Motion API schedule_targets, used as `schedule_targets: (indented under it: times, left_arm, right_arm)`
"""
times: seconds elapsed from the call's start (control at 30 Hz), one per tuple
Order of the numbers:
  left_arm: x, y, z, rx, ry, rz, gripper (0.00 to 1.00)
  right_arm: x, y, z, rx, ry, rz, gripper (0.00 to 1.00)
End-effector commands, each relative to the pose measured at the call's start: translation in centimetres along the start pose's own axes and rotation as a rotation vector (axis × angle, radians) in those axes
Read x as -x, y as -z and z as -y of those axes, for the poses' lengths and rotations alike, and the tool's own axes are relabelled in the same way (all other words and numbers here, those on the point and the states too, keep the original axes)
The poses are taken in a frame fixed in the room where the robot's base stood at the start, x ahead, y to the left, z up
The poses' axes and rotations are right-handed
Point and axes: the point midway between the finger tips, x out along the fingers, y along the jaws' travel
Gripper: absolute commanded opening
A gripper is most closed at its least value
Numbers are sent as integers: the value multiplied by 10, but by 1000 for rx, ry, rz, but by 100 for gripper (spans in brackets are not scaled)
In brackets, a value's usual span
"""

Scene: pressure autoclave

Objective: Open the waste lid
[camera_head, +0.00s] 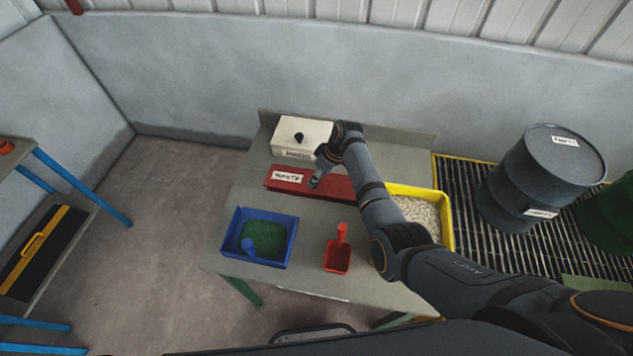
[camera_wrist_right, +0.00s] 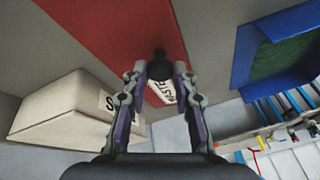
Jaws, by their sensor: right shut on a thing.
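The waste lid appears to be the red lid (camera_head: 342,189) with a white label, in the middle of the table; the label's wording is hard to read. In the right wrist view the red lid (camera_wrist_right: 95,28) runs across the top, with a small black knob (camera_wrist_right: 159,63) on it. My right gripper (camera_head: 316,181) is over the red lid, and in its wrist view the fingers (camera_wrist_right: 160,74) are closed around the knob. The knob is hidden behind the gripper in the head view. I cannot tell whether the lid is raised. My left gripper is not in view.
A white box (camera_head: 305,135) with a black knob stands just behind. In front are a blue tray (camera_head: 238,252) of green granules and a red scoop (camera_head: 337,258). A yellow tray (camera_head: 447,222) of pale pieces lies right, partly behind my arm. A dark drum (camera_head: 540,180) stands farther right.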

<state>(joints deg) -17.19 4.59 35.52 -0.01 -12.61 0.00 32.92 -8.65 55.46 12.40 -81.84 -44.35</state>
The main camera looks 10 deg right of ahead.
Motion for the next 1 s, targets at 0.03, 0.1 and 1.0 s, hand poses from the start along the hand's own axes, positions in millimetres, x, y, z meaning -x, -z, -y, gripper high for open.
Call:
schedule_targets:
  times: [0.03,0.1,1.0]
  left_arm:
    - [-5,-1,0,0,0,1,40]
    - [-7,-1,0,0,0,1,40]
    - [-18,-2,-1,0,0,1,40]
  right_arm:
    - [1,2,-4,-11,28,14,0]
    - [4,4,-6,-28,67,32,0]
    - [24,22,-32,-26,50,25,0]
